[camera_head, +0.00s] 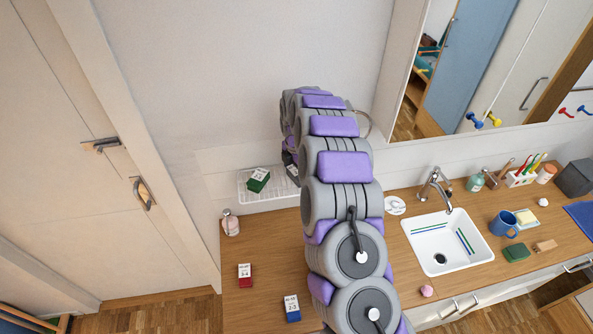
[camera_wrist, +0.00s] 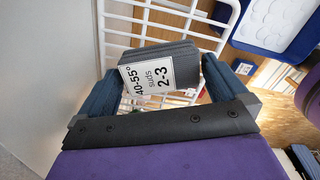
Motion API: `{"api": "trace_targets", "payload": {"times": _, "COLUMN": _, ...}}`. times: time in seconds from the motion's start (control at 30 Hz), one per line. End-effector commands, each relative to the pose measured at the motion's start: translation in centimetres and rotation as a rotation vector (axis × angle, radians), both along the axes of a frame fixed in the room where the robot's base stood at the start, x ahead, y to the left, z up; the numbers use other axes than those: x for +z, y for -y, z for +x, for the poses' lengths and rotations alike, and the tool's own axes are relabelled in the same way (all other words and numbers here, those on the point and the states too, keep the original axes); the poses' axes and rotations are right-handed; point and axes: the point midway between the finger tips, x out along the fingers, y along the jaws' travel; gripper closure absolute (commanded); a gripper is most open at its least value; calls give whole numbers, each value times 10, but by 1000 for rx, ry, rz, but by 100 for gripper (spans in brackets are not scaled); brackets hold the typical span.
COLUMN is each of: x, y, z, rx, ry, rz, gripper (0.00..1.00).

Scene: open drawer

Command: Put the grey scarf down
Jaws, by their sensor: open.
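The grey scarf (camera_wrist: 160,68) is a folded block with a white care label reading "40-55° suds 2-3". In the wrist view it sits between the two fingers of my gripper (camera_wrist: 161,78), which is open, with a gap beside the right finger. The white wire rack (camera_wrist: 190,8) lies behind the scarf; whether the scarf rests on it is hard to tell. In the head view the rack (camera_head: 243,192) is at the back left of the counter. There the scarf (camera_head: 293,172) shows as a small dark piece, mostly hidden by my arm.
A green folded cloth (camera_head: 258,180) lies on the rack. Red (camera_head: 245,275) and blue (camera_head: 291,308) labelled cloths lie on the wooden counter (camera_head: 270,250). A bottle (camera_head: 230,223) stands near the rack. The sink (camera_head: 445,245) and blue mug (camera_head: 504,224) are right of my arm.

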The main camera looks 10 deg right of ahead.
Motion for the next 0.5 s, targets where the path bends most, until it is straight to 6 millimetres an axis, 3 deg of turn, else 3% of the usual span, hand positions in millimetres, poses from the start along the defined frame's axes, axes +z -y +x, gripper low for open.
{"api": "trace_targets", "payload": {"times": 0.5, "x": 92, "y": 0, "z": 2, "rx": -1, "ry": 8, "rz": 0, "gripper": 0}}
